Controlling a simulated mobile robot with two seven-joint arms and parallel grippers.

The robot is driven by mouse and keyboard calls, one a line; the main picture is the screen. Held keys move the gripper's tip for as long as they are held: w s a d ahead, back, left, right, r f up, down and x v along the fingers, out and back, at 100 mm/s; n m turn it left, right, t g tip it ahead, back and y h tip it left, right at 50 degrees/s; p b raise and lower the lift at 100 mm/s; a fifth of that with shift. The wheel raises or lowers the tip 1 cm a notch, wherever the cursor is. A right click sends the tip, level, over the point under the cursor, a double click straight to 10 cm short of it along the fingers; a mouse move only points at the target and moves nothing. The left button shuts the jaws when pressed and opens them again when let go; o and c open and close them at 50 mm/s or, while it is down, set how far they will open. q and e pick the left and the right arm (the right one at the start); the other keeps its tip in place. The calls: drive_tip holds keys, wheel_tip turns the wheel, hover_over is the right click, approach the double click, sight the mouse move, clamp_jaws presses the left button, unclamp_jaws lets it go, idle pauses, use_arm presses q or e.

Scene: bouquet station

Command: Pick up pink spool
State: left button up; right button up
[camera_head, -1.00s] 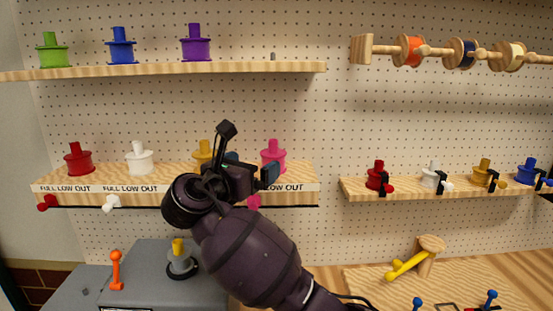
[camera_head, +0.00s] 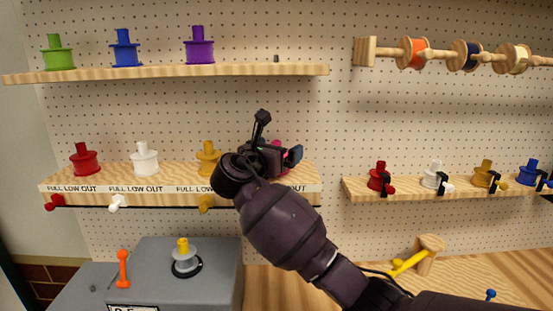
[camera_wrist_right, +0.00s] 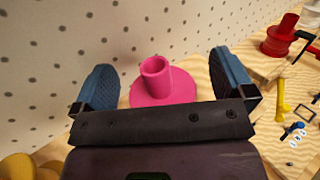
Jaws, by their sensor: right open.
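The pink spool (camera_wrist_right: 157,82) stands upright on the wooden shelf in the right wrist view. It sits between the two blue finger pads of my right gripper (camera_wrist_right: 165,84), with gaps on both sides. The gripper is open. In the head view the right gripper (camera_head: 283,156) is at the right end of the middle-left shelf. It hides most of the pink spool there, and only a small pink part (camera_head: 276,143) shows above it. My left gripper is not in view.
The labelled shelf (camera_head: 150,172) also holds red (camera_head: 84,160), white (camera_head: 144,160) and yellow (camera_head: 208,158) spools to the left. Pegboard lies close behind. A right shelf (camera_head: 410,189) holds several spools. An upper shelf (camera_head: 160,71) is above.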

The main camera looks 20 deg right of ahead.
drive_tip(key=c, duration=1)
